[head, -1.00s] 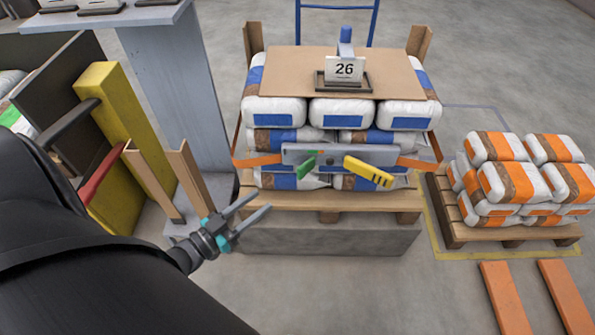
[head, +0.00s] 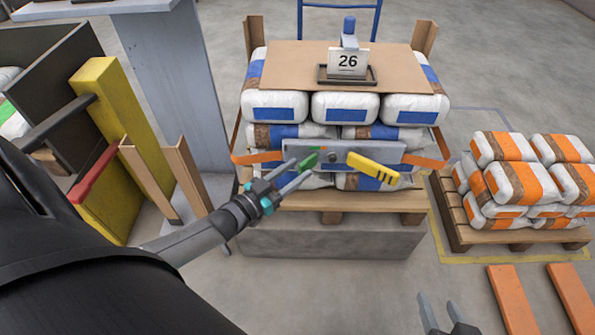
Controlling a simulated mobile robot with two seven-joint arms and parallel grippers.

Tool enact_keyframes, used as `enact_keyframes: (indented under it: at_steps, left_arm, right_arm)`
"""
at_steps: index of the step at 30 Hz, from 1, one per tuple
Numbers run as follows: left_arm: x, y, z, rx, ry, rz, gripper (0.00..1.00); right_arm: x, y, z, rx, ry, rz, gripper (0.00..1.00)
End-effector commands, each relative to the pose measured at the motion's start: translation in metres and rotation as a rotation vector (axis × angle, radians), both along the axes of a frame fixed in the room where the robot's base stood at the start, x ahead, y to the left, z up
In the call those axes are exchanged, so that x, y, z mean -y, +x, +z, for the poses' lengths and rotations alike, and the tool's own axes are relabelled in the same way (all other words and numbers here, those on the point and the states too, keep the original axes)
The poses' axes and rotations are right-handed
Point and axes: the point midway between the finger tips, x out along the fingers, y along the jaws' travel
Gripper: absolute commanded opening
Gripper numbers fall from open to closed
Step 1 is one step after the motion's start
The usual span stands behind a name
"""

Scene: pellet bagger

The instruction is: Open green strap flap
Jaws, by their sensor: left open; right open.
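An orange strap (head: 256,158) runs around a stack of white and blue bags on a pallet. A grey buckle plate (head: 344,153) sits on the strap at the front, with a small green flap (head: 308,161) at its left part and a larger yellow lever (head: 373,168) at its right. My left gripper (head: 297,175) is open, with its fingertips close to the green flap and overlapping its lower left in the head view; I cannot tell whether they touch it. My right gripper (head: 438,315) is open and empty at the bottom edge, over the floor, only its fingers showing.
A grey column (head: 175,90), a yellow post (head: 120,120) and wooden boards (head: 188,175) stand at left. A pallet of orange-striped bags (head: 520,182) is at right.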

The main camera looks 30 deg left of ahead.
Motion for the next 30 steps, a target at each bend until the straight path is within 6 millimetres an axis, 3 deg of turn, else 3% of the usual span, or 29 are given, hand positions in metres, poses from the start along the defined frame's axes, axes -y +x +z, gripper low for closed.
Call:
enact_keyframes:
  at_steps: [17,30]
  left_arm:
    - [0.0026,0.0099,0.0001,0.0,0.0,0.0,0.46]
    - [0.0025,0.0096,0.0,0.0,0.0,0.0,0.0]
  right_arm:
    - [-0.0084,0.0041,0.0023,0.064,0.034,0.008,0.5]
    - [-0.0084,0.0042,0.0024,0.064,0.034,0.007,0.5]
